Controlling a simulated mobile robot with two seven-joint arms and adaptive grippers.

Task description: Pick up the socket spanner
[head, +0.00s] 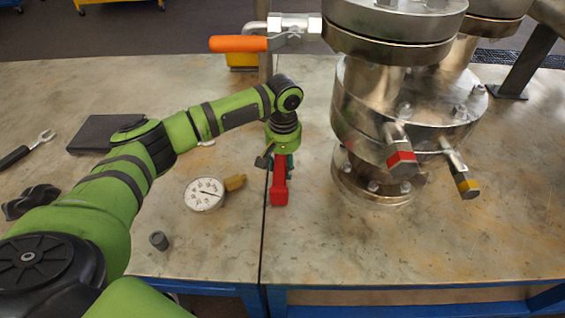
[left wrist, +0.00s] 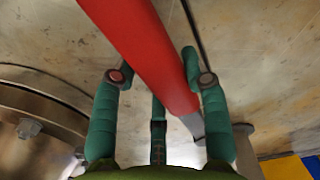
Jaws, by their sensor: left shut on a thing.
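My left gripper (head: 275,161) points down over the bench and is shut on a red-handled tool (head: 279,187), which I take to be the socket spanner. Its red end sticks out toward the bench's front edge. In the left wrist view the red handle (left wrist: 158,58) runs slantwise between the green fingers (left wrist: 162,78) and ends in a grey metal part (left wrist: 192,124). The tool's far end is hidden by the gripper in the head view. I cannot tell whether it touches the bench. My right gripper is not in view.
Flanged metal vessels (head: 352,110) stand close on the right. An orange-handled valve (head: 238,44) juts out behind my wrist. A pressure gauge (head: 204,194), a small grey cylinder (head: 158,240), a black box (head: 97,133) and an open-ended spanner (head: 15,157) lie left. The front right bench is clear.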

